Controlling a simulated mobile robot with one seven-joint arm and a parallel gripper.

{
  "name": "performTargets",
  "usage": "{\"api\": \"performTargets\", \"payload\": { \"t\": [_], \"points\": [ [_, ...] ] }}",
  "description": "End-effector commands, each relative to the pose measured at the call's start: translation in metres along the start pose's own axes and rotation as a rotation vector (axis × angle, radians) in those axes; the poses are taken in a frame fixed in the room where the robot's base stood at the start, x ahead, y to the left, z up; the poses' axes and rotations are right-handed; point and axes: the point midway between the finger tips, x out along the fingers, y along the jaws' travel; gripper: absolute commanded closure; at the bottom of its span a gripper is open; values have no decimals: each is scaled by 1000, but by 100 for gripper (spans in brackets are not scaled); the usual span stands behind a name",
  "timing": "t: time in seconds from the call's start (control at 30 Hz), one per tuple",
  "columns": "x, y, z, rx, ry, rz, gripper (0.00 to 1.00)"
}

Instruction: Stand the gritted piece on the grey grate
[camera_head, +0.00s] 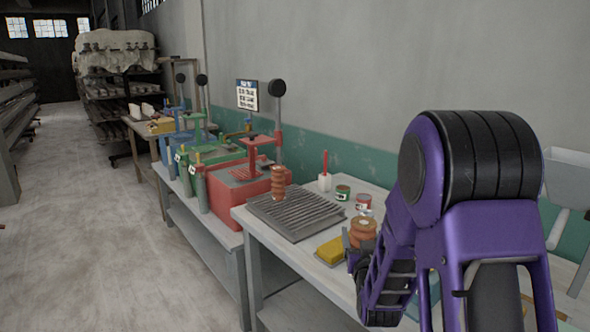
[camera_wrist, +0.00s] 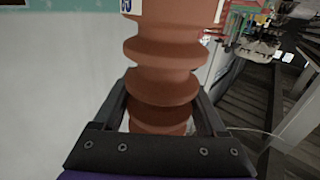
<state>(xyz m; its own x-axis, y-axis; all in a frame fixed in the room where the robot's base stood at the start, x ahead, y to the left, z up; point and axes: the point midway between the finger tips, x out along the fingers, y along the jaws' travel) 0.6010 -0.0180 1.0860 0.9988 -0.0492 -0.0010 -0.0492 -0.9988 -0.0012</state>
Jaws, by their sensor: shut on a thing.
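The grey grate (camera_head: 262,214) is a ridged slab lying on the white table. A ribbed terracotta piece (camera_head: 278,184) stands upright on its far left part. My gripper (camera_head: 362,246) is at the right of the grate, apart from it, and is shut on another ribbed terracotta piece (camera_head: 363,229). In the wrist view, this held piece (camera_wrist: 162,52) sits between the two dark fingers of my gripper (camera_wrist: 163,100), with a pale label at its upper edge. Its far end is cut off there. I cannot tell grit on its surface.
Two small tins, green (camera_head: 343,192) and red (camera_head: 363,201), and a white pot with a red handle (camera_head: 325,181) stand behind. A red press (camera_head: 237,195) stands left of the grate. The grate's right part is bare.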

Motion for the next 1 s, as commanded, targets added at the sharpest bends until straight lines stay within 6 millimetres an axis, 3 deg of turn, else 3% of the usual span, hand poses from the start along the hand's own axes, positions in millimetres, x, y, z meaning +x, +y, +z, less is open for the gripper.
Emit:
{"api": "performTargets", "payload": {
  "t": [0.1,0.27,0.43,0.53,0.67,1.0],
  "points": [
    [-3,-14,6,0,3,-38,100],
    [-4,-18,8,-1,4,-52,100],
    [-3,-14,5,-1,6,-41,100],
    [0,-1,-3,-1,9,-3,100],
    [7,36,-23,-2,12,97,100],
    [2,165,-93,1,12,448,100]
  ]
}}
